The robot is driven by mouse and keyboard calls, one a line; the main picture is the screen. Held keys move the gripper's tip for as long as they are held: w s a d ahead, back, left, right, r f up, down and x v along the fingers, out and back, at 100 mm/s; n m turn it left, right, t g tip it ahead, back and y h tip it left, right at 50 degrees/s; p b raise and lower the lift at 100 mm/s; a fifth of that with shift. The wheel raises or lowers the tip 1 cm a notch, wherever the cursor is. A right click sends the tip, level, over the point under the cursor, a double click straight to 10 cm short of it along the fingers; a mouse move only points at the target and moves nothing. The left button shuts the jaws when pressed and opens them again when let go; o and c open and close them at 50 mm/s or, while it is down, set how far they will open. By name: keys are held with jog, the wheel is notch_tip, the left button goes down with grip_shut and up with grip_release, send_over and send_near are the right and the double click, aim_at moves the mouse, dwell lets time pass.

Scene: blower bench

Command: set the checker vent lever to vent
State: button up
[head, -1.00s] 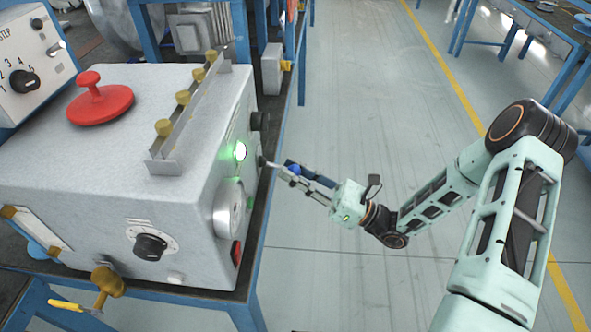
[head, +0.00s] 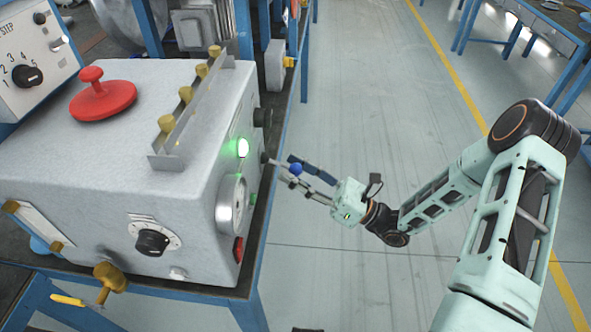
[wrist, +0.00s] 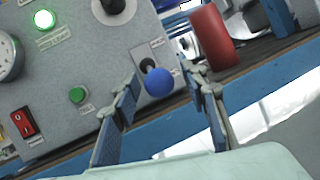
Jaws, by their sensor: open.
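The checker is a grey box (head: 110,190) on the bench, with controls on its right side face. Its vent lever, with a blue ball knob (head: 296,169), sticks out from that face. In the wrist view the blue knob (wrist: 159,82) sits on a short dark stem in a slotted plate (wrist: 153,60); the plate's lettering is too small to read. My gripper (head: 300,172) is open, with a finger on each side of the knob. In the wrist view the gripper (wrist: 165,100) shows both fingers apart from the knob.
Near the lever are a lit green lamp (wrist: 45,19), a green button (wrist: 78,95), a red switch (wrist: 25,122), a black knob (wrist: 115,5) and a dial gauge (wrist: 8,55). A red cylinder (wrist: 213,36) stands close beyond the right finger. The floor beside the bench is clear.

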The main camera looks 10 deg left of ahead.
jog(key=shift+d, duration=0.15)
jog(key=v, duration=1.1)
jog(key=shift+s+d, duration=0.2)
jog(key=shift+d, duration=0.15)
jog(key=shift+f, duration=0.15)
